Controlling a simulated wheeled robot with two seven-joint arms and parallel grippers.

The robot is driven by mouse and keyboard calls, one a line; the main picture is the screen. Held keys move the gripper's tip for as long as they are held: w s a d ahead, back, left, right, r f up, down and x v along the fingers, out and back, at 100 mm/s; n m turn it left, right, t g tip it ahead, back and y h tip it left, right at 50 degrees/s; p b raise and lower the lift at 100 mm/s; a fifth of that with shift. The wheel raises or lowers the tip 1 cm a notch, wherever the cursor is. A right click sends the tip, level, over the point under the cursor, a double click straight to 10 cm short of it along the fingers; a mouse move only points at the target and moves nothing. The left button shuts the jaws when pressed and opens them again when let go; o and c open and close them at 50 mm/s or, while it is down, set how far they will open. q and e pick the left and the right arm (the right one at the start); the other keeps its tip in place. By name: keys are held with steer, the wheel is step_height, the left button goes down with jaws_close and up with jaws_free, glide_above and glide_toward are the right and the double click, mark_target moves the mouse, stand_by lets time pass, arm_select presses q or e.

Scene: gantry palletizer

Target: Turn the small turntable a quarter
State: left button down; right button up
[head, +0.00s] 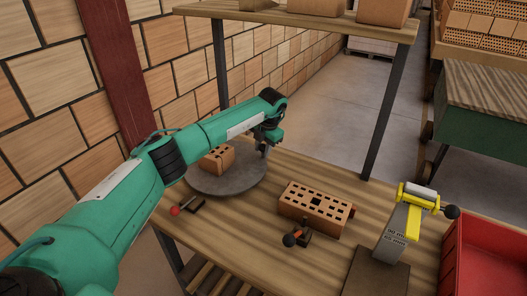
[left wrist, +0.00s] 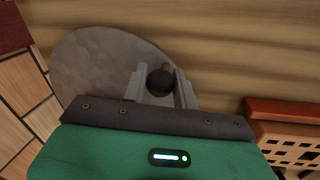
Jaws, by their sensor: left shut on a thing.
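The small turntable (head: 230,186) is a round grey disc on the wooden table, at the left of the head view. It also fills the upper left of the left wrist view (left wrist: 90,65). An orange brick (head: 216,157) sits on it, partly hidden by my left arm. My left gripper (head: 264,151) is at the right part of the disc, pointing down. In the left wrist view, its two fingers are on either side of a dark round knob (left wrist: 160,82) near the disc's edge, shut on it. My right gripper is out of view.
A red-knobbed lever (head: 187,206) is in front of the turntable. A yellow-topped device (head: 407,216) and red bin (head: 485,260) stand right. A shelf (head: 300,20) overhangs behind.

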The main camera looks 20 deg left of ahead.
arm_select(q)
steer(key=shift+w+a+r, duration=0.15)
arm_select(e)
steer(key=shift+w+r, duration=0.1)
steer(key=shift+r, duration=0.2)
arm_select(q)
steer(key=c, duration=1.1)
jaws_free()
steer(key=shift+r, duration=0.45)
steer(key=d+r, duration=0.1)
steer(key=r, duration=0.7)
steer(key=d+r, duration=0.1)
steer(key=r, duration=0.3)
steer(key=shift+s+d+r+b, duration=0.25)
steer(key=shift+s+d+b, duration=0.05)
steer(key=shift+s+b, duration=0.1)
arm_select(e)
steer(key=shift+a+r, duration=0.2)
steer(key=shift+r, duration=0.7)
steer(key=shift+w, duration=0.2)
